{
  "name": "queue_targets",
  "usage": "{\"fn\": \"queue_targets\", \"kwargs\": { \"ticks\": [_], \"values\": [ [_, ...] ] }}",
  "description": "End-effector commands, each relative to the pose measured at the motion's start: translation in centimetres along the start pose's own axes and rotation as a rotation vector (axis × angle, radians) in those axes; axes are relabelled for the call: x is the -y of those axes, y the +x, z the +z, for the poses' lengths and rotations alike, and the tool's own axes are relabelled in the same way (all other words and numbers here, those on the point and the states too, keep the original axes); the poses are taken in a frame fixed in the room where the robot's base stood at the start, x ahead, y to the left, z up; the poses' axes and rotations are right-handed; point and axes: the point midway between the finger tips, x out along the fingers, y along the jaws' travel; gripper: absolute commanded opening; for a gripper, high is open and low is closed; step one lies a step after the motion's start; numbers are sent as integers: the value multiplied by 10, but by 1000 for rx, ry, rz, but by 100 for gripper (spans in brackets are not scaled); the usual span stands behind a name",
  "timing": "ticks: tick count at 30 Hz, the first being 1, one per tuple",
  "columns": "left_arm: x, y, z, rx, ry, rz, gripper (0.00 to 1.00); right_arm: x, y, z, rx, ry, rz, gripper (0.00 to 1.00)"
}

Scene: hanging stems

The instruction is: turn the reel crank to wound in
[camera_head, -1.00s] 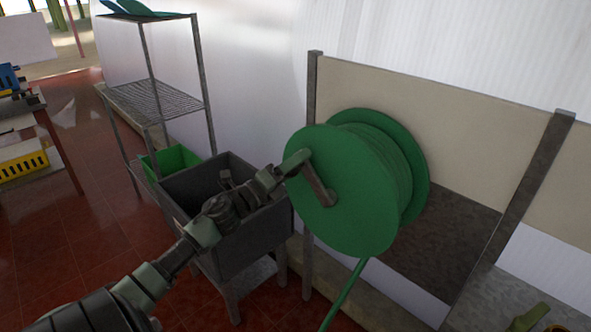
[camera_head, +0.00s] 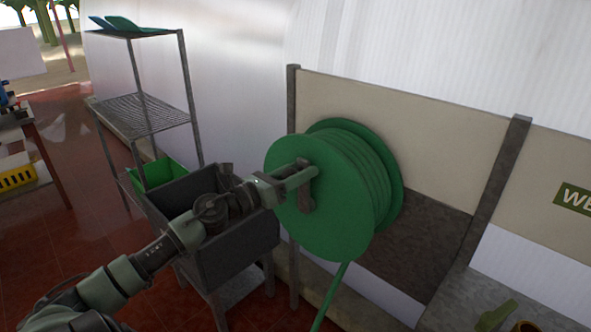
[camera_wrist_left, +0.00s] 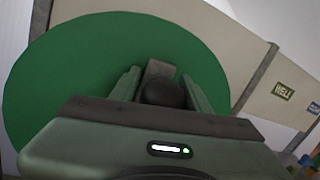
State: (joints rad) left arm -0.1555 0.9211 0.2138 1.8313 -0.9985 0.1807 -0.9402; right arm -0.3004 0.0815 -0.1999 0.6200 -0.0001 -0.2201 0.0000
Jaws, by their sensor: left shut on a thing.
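The green hose reel (camera_head: 345,225) is mounted on the panel wall, with hose wound on it and a length hanging below. Its grey crank arm (camera_head: 306,200) is on the near face, roughly upright. My left gripper (camera_head: 303,173) is at the upper end of the crank. In the left wrist view, the fingers of my left gripper (camera_wrist_left: 163,92) stand on either side of the dark round crank knob (camera_wrist_left: 164,94), shut on it. The green reel disc (camera_wrist_left: 70,70) fills the space behind. The far side of the reel is hidden. My right gripper is not in view.
A dark grey sink (camera_head: 240,250) stands left of the reel, under my left arm. A wire shelf (camera_head: 150,120) with a green bin (camera_head: 165,172) is behind it. A grey bench (camera_head: 460,300) is at lower right. A "WELL" sign (camera_wrist_left: 284,91) hangs to the right.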

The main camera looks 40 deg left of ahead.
Motion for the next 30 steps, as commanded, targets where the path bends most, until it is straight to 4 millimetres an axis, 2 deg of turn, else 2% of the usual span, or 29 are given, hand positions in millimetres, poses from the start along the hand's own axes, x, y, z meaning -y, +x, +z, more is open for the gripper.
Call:
{"fn": "queue_targets", "kwargs": {
  "ticks": [4, 19, 20, 21, 30],
  "values": [
    [8, 1, -4, -15, 30, -15, 0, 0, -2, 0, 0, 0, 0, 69],
    [10, 1, -8, -23, 48, -16, 0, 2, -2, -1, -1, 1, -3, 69],
    [10, 1, -8, -23, 48, -16, 49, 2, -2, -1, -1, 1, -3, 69],
    [10, 1, -8, -23, 47, -16, 60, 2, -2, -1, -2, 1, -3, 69],
    [8, 1, -5, -17, 49, -10, 62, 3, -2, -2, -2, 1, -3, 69]
  ]
}}
